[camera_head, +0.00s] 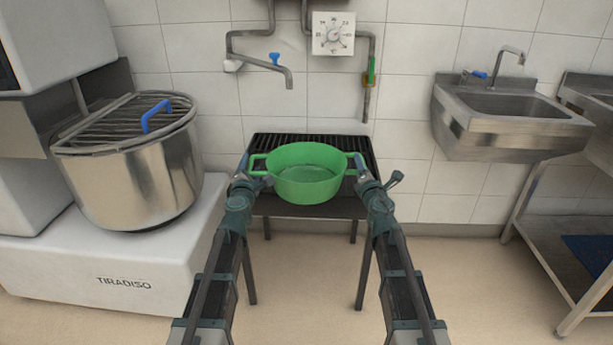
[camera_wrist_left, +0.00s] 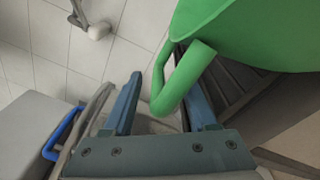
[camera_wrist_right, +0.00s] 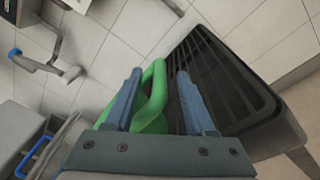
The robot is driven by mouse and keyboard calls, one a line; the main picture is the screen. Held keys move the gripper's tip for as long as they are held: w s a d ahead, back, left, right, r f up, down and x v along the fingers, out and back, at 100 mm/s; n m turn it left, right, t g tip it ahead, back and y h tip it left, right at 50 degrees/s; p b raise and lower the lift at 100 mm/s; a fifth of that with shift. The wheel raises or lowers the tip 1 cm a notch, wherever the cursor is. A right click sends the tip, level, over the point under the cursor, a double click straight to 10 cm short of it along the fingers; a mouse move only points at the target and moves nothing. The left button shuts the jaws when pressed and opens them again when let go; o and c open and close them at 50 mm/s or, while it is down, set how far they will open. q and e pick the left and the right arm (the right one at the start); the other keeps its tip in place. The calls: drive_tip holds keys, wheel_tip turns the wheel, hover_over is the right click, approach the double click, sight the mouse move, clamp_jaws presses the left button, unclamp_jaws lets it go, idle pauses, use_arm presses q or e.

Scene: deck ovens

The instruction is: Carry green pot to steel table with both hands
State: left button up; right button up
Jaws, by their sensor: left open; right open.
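The green pot (camera_head: 305,185) is upright at the dark slatted stand (camera_head: 270,205) by the wall and looks empty. It has a loop handle on each side. My left gripper (camera_head: 247,172) is at its left handle. In the left wrist view, that handle (camera_wrist_left: 176,88) lies between the open fingers, nearer the right finger. My right gripper (camera_head: 360,172) is at the right handle. In the right wrist view, that handle (camera_wrist_right: 154,85) lies between the open fingers. A steel table (camera_head: 545,250) with a lower shelf stands at the far right, partly out of frame.
A steel drum with a grille lid (camera_head: 135,165) stands on a white base at left. A wall sink (camera_head: 510,125) hangs at right. A tap (camera_head: 275,66) and a dial box (camera_head: 333,33) are on the wall behind the pot. Floor between stand and steel table is clear.

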use_arm(q)
drive_tip(key=shift+w, duration=0.5)
use_arm(e)
drive_tip(key=shift+w, duration=0.5)
use_arm(q)
drive_tip(key=shift+s, duration=0.1)
clamp_jaws()
use_arm(e)
drive_tip(key=shift+s, duration=0.1)
clamp_jaws()
